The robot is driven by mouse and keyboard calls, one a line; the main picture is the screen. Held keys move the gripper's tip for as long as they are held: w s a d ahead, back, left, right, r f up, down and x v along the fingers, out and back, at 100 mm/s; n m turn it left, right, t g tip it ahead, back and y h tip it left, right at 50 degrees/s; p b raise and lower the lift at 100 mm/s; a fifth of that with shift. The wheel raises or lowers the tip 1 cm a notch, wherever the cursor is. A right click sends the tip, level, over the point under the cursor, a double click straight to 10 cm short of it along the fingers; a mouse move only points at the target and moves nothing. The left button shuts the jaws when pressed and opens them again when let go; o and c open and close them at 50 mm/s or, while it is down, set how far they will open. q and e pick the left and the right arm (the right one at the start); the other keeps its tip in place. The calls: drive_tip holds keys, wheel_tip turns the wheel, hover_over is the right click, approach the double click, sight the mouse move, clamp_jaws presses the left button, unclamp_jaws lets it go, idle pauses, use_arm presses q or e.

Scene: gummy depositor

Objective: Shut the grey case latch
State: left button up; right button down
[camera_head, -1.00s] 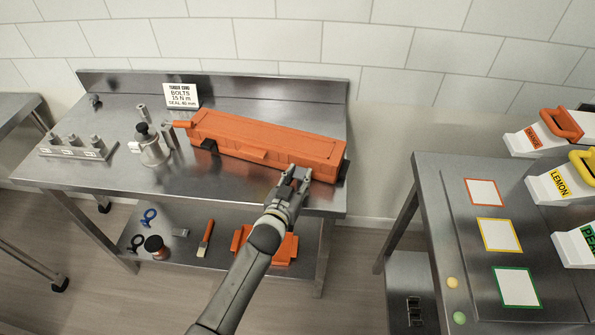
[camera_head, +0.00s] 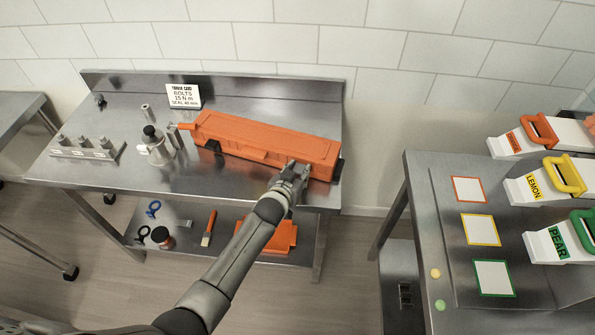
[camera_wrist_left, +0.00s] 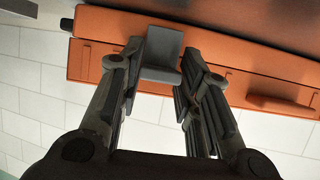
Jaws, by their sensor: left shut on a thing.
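The long orange case (camera_head: 260,138) lies closed on the steel bench. My left gripper (camera_head: 297,168) is at its front side, near the right end. In the left wrist view, the grey case latch (camera_wrist_left: 161,58) is a flat grey flap that stands out from the side of the orange case (camera_wrist_left: 225,60). My left gripper (camera_wrist_left: 160,85) has its fingers on either side of the flap and is shut on it. In the head view my gripper hides this latch. A dark latch (camera_head: 212,146) shows further left on the case. My right gripper is not in view.
A metal canister (camera_head: 156,150) and a block with bolts (camera_head: 88,150) stand left of the case. A torque card (camera_head: 184,96) stands behind it. Tools and an orange part (camera_head: 275,238) lie on the lower shelf. A second table (camera_head: 437,220) stands at the right.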

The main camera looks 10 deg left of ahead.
use_arm(q)
drive_tip(key=o, duration=1)
drive_tip(key=v, duration=1.2)
